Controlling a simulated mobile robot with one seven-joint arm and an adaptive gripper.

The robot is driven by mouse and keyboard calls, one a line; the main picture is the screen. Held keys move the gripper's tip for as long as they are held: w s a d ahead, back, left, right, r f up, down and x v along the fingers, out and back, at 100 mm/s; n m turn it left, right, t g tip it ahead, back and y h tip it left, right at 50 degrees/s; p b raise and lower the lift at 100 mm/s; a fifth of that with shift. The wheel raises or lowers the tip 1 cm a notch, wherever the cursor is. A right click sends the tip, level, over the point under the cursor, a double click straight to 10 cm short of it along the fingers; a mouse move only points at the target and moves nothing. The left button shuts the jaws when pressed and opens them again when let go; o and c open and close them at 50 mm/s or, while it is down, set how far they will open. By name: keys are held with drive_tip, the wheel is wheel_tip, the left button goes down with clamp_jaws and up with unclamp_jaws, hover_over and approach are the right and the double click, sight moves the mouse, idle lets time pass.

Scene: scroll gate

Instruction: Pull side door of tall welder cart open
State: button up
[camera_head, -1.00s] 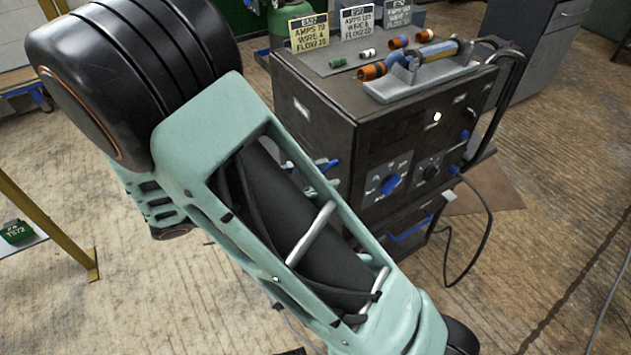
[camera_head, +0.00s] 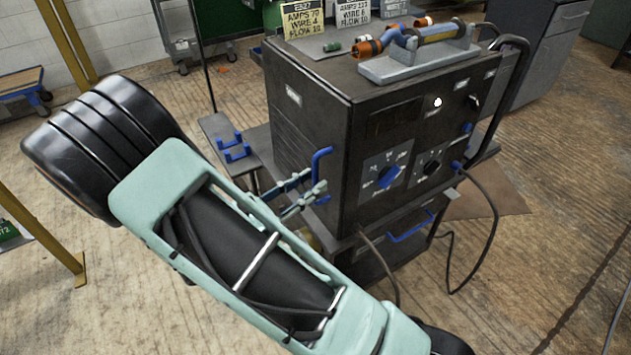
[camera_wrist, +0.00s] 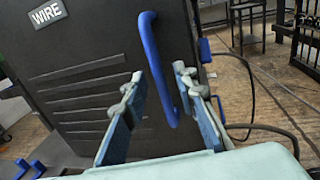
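The tall welder cart (camera_head: 365,120) is a dark box with dials on its front. Its side door (camera_head: 300,125) is a dark panel, seen close up in the wrist view (camera_wrist: 95,85) with slot lines and a WIRE label. The blue side-door handle (camera_head: 317,162) is an upright bar near the panel's front edge. In the wrist view the handle (camera_wrist: 158,70) shows between my fingers. My gripper (camera_head: 311,186) is open, with one fingertip on each side of the handle's lower part (camera_wrist: 159,82). I cannot tell whether either finger touches it. The door looks shut.
A shelf with blue hooks (camera_head: 232,148) juts out on the side of the cart. A blue lower drawer handle (camera_head: 410,228) and a hanging black cable (camera_head: 492,215) are at the front. A yellow post (camera_head: 40,235) stands at left. Open floor lies between.

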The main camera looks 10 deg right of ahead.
drive_tip(key=shift+x, duration=1.1)
clamp_jaws()
